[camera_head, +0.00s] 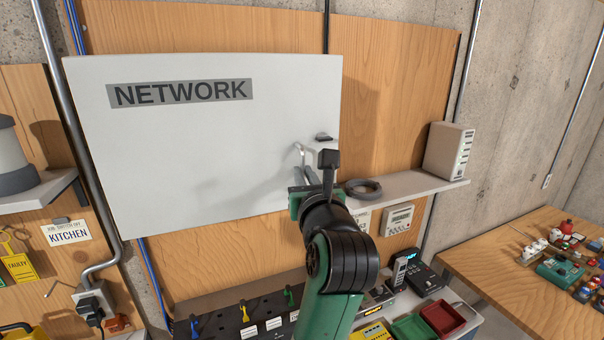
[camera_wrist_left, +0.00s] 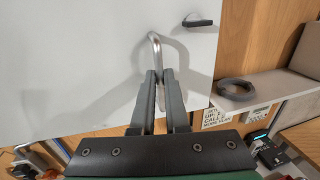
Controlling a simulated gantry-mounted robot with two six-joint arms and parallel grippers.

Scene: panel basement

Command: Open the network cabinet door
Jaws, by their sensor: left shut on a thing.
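The network cabinet door (camera_head: 200,140) is a large pale grey panel with a grey "NETWORK" label (camera_head: 180,92), filling the upper left of the head view. Its bare surface also fills much of the left wrist view (camera_wrist_left: 70,60). A bent metal handle (camera_head: 299,149) stands out near its lower right; it shows as a hook-shaped bar in the left wrist view (camera_wrist_left: 155,41). My left gripper (camera_head: 306,170) is shut on the handle, its fingers (camera_wrist_left: 159,80) closing on its lower part. A small dark latch (camera_head: 323,138) sits just above right. I cannot tell whether the door stands ajar.
Below is a bench with a red tray (camera_head: 443,318) and a green tray (camera_head: 412,328). A cluttered wooden table (camera_head: 490,255) stands at right.

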